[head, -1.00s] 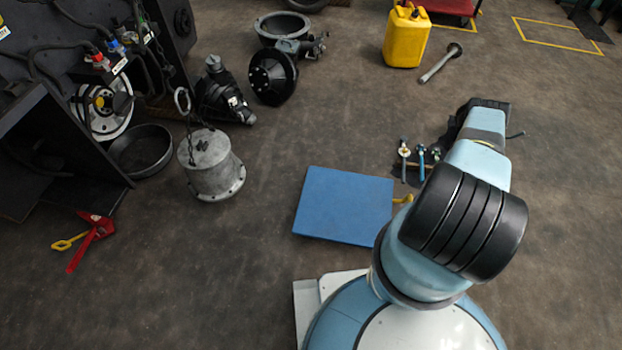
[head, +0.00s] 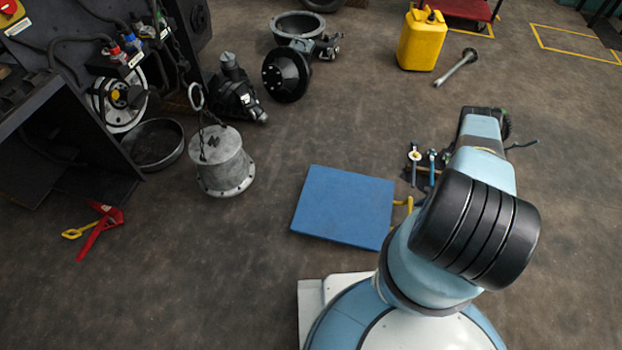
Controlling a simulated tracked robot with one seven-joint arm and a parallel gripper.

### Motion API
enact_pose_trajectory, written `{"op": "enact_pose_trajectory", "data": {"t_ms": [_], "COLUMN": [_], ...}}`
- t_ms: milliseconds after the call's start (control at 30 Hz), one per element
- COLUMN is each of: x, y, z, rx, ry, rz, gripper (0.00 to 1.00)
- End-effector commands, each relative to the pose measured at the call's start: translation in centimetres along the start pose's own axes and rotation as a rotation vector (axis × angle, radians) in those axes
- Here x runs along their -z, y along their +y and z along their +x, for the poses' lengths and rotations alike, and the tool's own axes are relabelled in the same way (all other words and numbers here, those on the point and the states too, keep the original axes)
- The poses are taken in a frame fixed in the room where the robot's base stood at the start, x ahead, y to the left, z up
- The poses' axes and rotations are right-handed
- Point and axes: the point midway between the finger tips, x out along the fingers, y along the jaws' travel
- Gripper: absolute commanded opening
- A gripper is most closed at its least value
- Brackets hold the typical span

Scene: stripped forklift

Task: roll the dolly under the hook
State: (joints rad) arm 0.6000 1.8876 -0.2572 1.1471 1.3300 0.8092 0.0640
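The dolly (head: 342,207) is a flat blue square platform low on the floor, just ahead of my base. A yellow handle (head: 403,205) shows at its right edge and runs behind my arm. My gripper does not show; my own arm blocks the view there, so I cannot see whether it holds the handle. I cannot make out a hook for certain. A metal ring (head: 196,97) on a dark chain shows above a grey flanged cylinder (head: 222,162), left of the dolly. Whether the cylinder hangs or stands is unclear.
The stripped forklift (head: 60,110) fills the upper left, with a black pan (head: 155,143) beside it. A red tool (head: 103,228) lies at left. Floor between dolly and cylinder is clear.

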Motion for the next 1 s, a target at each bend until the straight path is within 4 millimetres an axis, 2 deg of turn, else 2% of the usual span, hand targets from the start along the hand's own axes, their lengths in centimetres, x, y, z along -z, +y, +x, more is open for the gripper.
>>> {"op": "enact_pose_trajectory", "data": {"t_ms": [1000], "x": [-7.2], "y": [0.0], "z": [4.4], "rx": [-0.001], "ry": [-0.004], "rz": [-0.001], "gripper": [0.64]}}
